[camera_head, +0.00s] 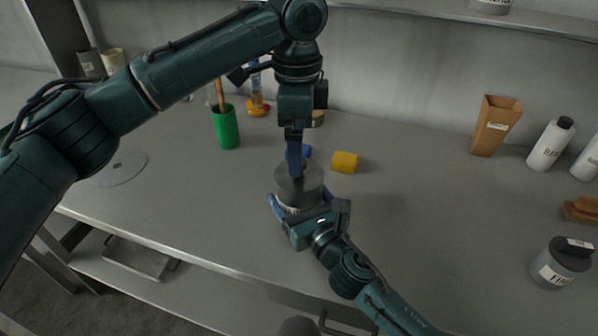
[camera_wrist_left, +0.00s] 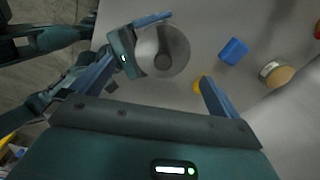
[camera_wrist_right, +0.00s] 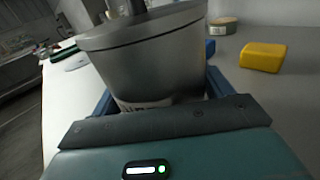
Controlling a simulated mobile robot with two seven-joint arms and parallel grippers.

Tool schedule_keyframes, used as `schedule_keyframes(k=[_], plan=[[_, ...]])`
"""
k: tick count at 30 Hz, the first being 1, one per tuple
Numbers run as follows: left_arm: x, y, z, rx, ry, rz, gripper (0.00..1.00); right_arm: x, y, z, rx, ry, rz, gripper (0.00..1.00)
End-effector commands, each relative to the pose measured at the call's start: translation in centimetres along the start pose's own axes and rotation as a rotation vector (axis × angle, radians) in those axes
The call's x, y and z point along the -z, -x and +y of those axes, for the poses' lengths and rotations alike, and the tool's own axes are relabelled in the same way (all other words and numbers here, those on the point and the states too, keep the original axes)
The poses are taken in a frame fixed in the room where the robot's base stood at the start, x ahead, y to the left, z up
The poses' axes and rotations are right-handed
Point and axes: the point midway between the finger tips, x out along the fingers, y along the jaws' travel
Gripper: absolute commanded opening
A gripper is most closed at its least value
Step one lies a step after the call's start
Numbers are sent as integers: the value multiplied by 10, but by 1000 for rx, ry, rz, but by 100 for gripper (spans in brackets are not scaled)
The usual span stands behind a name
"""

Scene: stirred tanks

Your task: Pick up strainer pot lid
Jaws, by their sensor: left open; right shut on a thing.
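The grey round pot (camera_head: 298,200) stands on the grey table, and its flat dark lid (camera_head: 287,180) is on top. My right gripper (camera_head: 297,212) is shut around the pot's side, low on the body. The right wrist view shows the pot (camera_wrist_right: 160,70) close up between the fingers. My left gripper (camera_head: 297,160) points down over the lid and is open. In the left wrist view the lid (camera_wrist_left: 177,62) shows as a round grey disc with a small central knob (camera_wrist_left: 163,61), between and beyond the open fingers. Whether a left finger touches the knob cannot be told.
A yellow block (camera_head: 344,162) and a blue block (camera_wrist_left: 234,51) lie behind the pot. A green cup (camera_head: 226,128) stands at the back left. A brown container (camera_head: 495,126), white bottle (camera_head: 549,146) and lidded grey jar (camera_head: 557,268) stand at right. Table between is clear.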

Motion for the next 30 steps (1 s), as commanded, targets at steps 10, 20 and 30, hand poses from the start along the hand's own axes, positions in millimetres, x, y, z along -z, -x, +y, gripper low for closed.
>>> schedule_keyframes(k=[10, 20, 30], plan=[[1, -36, -4, -1, 2, -2, 100, 1, 0, 0, 0, 0, 1, 53], [2, -64, -6, 2, 1, 1, 100, 0, 0, 0, 0, 0, 1, 53], [2, -63, -5, 2, 1, 1, 84, 1, 0, 0, 0, 0, 1, 53]])
